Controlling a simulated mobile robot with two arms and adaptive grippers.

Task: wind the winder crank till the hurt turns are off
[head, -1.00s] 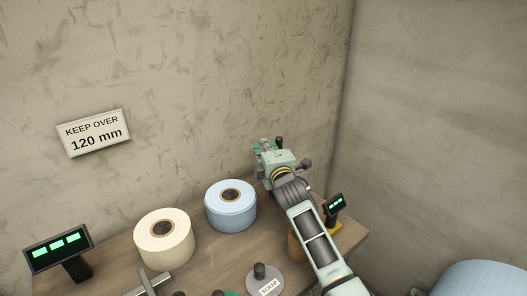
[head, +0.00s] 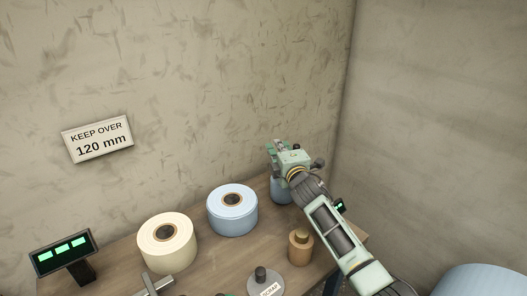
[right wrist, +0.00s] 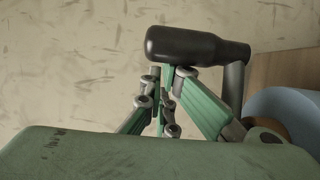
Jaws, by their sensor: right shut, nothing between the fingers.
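My right gripper (head: 279,150) is at the back right of the table, shut and empty. In the right wrist view its green fingers (right wrist: 163,108) are together just under a black crank handle (right wrist: 195,46). I cannot tell whether they touch it. My left gripper is not in view.
A cream roll (head: 167,243) and another blue roll (head: 232,210) stand on the table. A brown core (head: 300,248), a grey scrap disc (head: 260,289) and a green-lit display (head: 62,250) are near. A small display (head: 340,206) is half hidden. A wall sign (head: 98,139) reads "KEEP OVER 120 mm".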

